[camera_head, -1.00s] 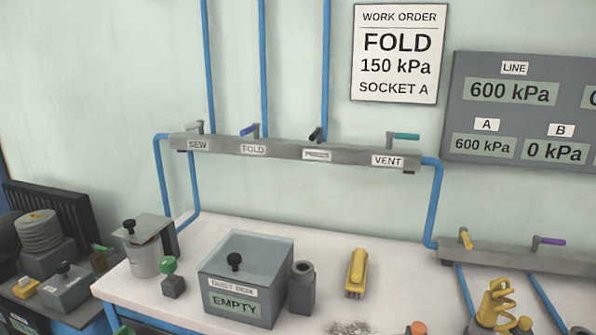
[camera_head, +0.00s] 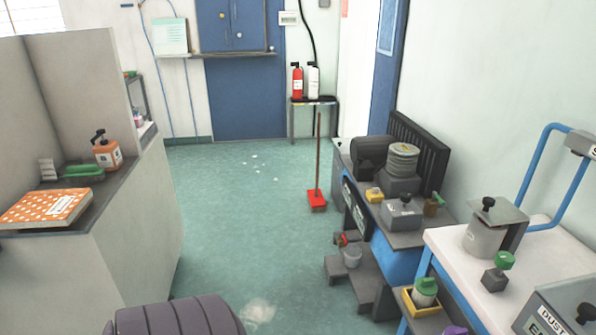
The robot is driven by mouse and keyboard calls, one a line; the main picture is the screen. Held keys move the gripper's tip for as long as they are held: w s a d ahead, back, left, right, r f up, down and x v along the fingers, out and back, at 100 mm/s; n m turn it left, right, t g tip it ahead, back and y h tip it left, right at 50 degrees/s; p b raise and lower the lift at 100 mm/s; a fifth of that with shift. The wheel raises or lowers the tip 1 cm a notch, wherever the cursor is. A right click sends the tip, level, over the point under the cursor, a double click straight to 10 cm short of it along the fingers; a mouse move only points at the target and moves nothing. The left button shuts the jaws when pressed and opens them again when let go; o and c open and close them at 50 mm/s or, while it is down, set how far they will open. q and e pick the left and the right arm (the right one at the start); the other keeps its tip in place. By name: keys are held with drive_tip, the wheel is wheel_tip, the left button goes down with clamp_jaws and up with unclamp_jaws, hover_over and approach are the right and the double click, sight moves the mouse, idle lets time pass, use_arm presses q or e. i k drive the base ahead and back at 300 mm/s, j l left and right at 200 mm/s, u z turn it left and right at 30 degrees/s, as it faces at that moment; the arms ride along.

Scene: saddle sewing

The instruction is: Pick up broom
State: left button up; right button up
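The broom (camera_head: 317,170) stands upright on the green floor, beyond the middle of the view. It has a thin brown handle and a red head (camera_head: 317,199) with pale bristles at the bottom. It stands just left of the far end of a dark workbench. Nothing hides it from this angle. Neither of my grippers shows in the head view.
Green floor (camera_head: 225,215) is open between the grey partition (camera_head: 135,220) on the left and the workbench (camera_head: 390,230) on the right. Grey steps (camera_head: 340,270) with a small bucket (camera_head: 351,256) jut out beside the bench. A purple-grey ribbed rounded object (camera_head: 180,318) is at the bottom edge.

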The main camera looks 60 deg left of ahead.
sight(318, 203)
drive_tip(key=u, duration=1.8)
